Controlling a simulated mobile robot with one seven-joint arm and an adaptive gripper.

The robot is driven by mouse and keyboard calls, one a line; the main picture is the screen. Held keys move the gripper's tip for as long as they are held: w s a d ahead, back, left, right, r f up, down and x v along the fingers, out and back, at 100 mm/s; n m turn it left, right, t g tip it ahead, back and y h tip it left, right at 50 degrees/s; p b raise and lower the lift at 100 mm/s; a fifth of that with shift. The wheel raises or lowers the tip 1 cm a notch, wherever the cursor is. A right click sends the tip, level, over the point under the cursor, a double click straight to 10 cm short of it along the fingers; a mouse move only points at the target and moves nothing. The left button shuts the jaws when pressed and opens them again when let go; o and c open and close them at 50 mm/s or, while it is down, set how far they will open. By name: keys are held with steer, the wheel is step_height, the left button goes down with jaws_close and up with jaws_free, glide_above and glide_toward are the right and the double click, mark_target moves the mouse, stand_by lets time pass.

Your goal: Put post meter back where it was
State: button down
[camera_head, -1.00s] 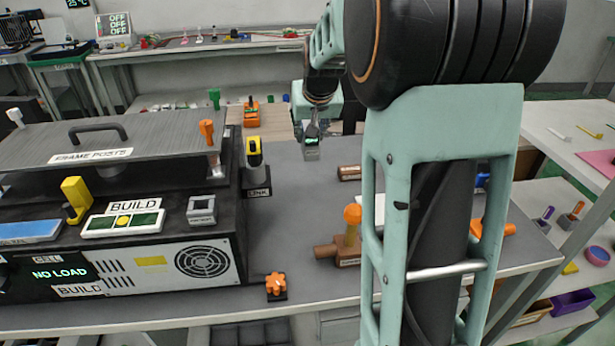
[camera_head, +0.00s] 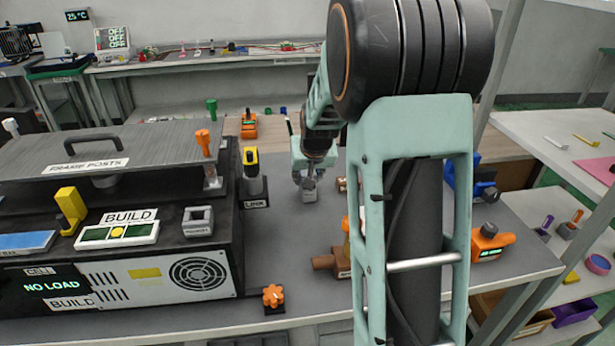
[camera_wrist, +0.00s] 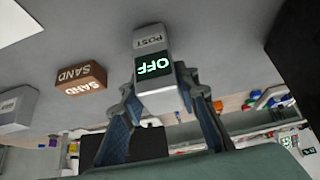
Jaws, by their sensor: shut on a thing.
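The post meter (camera_wrist: 153,65) is a small grey block with a green "OFF" display and a "POST" label. It shows between my two fingers in the wrist view. In the head view the meter (camera_head: 309,190) is small, at the end of my arm over the grey table. My gripper (camera_head: 308,178) is shut on it; the fingers (camera_wrist: 160,92) also flank it in the wrist view. I cannot tell whether its base touches the table.
A brown "SAND" block (camera_wrist: 80,78) and a grey block (camera_wrist: 18,108) lie left of the meter in the wrist view. The black build machine (camera_head: 120,235) and the "LINK" fixture (camera_head: 254,185) stand left. An orange fixture (camera_head: 490,240) is right. Grey tabletop (camera_head: 285,235) is bare in front.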

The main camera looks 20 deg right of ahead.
steer(key=shift+f, duration=0.2)
steer(key=c, duration=1.5)
jaws_free()
steer(key=shift+r, duration=0.1)
steer(key=shift+r, duration=0.1)
steer(key=shift+s+r, duration=0.1)
steer(key=shift+r, duration=0.2)
steer(key=v, duration=1.1)
steer(key=shift+s+r+p, duration=0.15)
steer(key=shift+s+p, duration=0.05)
steer(key=shift+p, duration=0.25)
